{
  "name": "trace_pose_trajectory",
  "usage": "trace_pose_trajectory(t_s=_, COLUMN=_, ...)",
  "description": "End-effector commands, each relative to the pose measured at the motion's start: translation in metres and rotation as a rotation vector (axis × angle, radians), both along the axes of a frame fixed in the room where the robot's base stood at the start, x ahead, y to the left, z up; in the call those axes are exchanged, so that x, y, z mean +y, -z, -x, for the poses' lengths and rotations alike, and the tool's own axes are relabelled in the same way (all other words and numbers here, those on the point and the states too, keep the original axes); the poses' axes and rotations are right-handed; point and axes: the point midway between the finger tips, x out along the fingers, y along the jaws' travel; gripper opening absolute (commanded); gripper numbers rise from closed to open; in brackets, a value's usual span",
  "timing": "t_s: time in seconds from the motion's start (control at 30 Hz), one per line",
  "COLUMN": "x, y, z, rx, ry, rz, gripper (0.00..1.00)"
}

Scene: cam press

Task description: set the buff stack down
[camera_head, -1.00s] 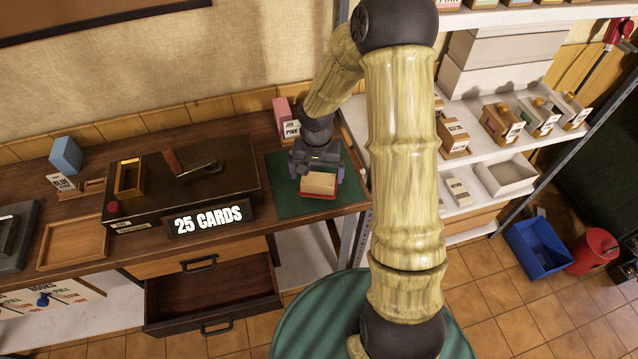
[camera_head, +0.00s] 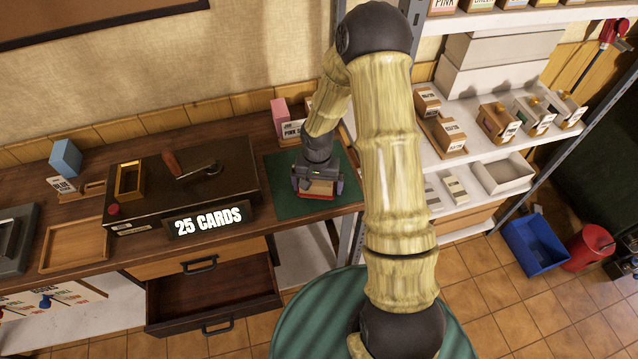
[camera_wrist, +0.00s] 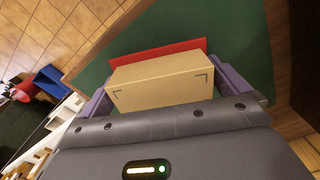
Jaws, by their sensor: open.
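The buff stack (camera_wrist: 160,82) is a pale tan block between my gripper's two purple fingers in the wrist view. It lies on or against a red piece (camera_wrist: 158,53), over the green mat (camera_wrist: 225,30). In the head view the stack (camera_head: 320,188) shows only partly beneath my gripper (camera_head: 318,190), with a red edge around it on the green mat (camera_head: 285,205). My gripper is open, its fingers at either side of the stack. I cannot tell whether the fingers touch it.
Left of the mat stands a dark press (camera_head: 225,165) with a lever and a "25 CARDS" sign (camera_head: 208,221). A pink box (camera_head: 281,112) is behind the mat. An open drawer (camera_head: 215,298) juts out below the bench. White shelves (camera_head: 480,125) stand to the right.

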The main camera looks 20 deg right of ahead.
Motion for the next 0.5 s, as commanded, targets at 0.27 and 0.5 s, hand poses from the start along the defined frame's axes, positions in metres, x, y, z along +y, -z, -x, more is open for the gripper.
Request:
trace_pose_trajectory(t_s=0.27, x=0.0013, y=-0.0002, z=0.0, rx=0.0, ry=-0.003, rz=0.0, gripper=1.0)
trace_pose_trajectory(t_s=0.5, x=-0.0016, y=-0.0003, z=0.0, rx=0.0, ry=0.003, rz=0.0, gripper=0.82)
